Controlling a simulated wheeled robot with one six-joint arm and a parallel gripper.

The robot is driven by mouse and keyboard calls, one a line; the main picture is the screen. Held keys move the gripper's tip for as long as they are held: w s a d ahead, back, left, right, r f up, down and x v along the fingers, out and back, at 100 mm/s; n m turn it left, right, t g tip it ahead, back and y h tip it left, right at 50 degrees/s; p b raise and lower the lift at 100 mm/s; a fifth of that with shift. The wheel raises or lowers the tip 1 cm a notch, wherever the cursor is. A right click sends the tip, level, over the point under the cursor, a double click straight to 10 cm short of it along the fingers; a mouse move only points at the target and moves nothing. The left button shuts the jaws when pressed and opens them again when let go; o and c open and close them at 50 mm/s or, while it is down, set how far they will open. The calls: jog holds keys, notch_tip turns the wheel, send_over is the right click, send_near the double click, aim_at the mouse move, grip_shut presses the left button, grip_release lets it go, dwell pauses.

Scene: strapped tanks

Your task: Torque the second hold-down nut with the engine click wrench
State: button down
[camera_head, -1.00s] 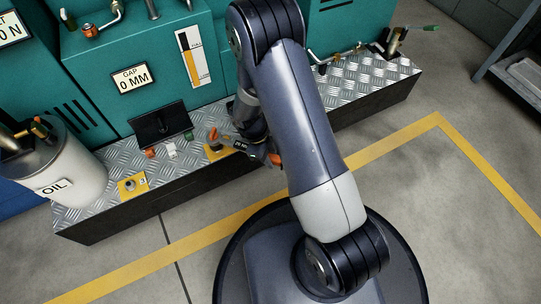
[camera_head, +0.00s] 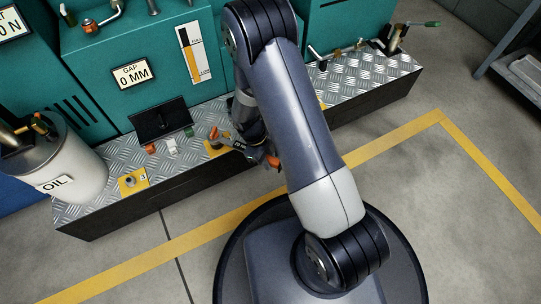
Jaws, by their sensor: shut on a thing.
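The click wrench (camera_head: 240,146) is a dark tool with a small display, low over the front edge of the tread-plate deck. My gripper (camera_head: 257,148) is shut on it, mostly hidden behind my own arm. An orange end (camera_head: 273,161) shows at the right of the grip. A yellow plate (camera_head: 213,149) lies under the wrench's left end, with an orange piece (camera_head: 213,133) above it; I cannot tell whether that piece belongs to the wrench. Another yellow plate (camera_head: 133,182), marked 3, carries a nut or stud farther left. Whether the wrench sits on a nut is too small to tell.
A white OIL tank (camera_head: 72,177) stands at the deck's left end. A dark tilted panel (camera_head: 160,121) and small orange, white and green items are behind the plates. The teal cabinet (camera_head: 130,50) shows GAP 0 MM. Floor in front is clear.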

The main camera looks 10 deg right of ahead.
jog(key=shift+s+a+m, duration=0.6)
jog(key=shift+s+a, duration=0.05)
jog(key=shift+s, duration=0.15)
jog(key=shift+s+a, duration=0.1)
jog(key=shift+s+a+m+g+y, duration=0.4)
jog(key=shift+s+a+m, duration=0.65)
jog(key=shift+a, duration=0.15)
jog(key=w+d+n, duration=0.2)
jog(key=shift+w+d, duration=0.2)
jog(key=shift+d, duration=0.15)
